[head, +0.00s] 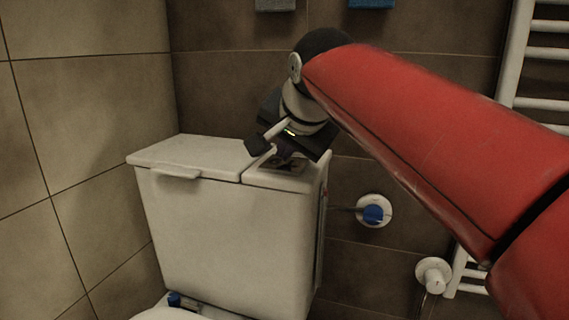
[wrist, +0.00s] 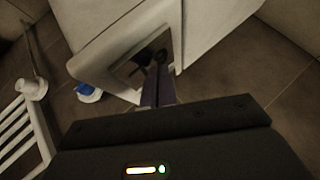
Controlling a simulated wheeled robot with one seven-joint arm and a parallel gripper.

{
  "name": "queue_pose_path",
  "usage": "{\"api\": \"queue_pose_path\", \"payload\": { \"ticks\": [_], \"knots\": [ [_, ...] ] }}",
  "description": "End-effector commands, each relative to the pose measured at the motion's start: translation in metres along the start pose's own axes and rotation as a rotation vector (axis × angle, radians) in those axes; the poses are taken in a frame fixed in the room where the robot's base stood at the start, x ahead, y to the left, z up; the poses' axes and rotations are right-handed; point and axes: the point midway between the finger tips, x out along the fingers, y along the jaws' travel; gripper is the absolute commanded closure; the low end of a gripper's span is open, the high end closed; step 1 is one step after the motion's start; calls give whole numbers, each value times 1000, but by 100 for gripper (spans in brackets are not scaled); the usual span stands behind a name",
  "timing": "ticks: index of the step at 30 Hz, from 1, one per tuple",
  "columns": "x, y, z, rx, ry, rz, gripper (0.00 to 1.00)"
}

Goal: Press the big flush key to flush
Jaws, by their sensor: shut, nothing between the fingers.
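The white cistern (head: 225,215) stands against the tiled wall in the head view. A dark, shiny flush plate (head: 290,166) is set in the right part of its top. The plate also shows in the wrist view (wrist: 132,68), with a round detail near its far edge. My gripper (head: 281,157) is shut and empty, pointing down over the plate. In the wrist view its closed fingertips (wrist: 158,68) overlap the plate. I cannot tell whether they touch it. The fingers partly hide the keys, so I cannot make out the big key clearly.
A white lid (head: 190,151) covers the left of the cistern top. A blue-and-white valve (head: 375,213) and a white radiator valve (head: 433,274) are on the right. A white towel radiator (head: 540,55) stands at far right. Tiled wall is close behind.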

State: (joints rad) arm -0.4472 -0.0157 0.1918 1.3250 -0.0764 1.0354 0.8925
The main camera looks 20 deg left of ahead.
Motion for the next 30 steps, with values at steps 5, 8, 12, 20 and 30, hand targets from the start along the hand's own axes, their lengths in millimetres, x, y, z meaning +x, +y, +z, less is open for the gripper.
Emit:
{"api": "queue_pose_path", "payload": {
  "ticks": [5,8,12,20,30],
  "knots": [
    [2,1,1,0,0,0,100],
    [3,2,2,0,0,0,100],
    [4,3,3,0,-1,1,100],
    [6,4,4,0,-2,2,100],
    [3,2,2,0,-3,2,100]
  ]
}}
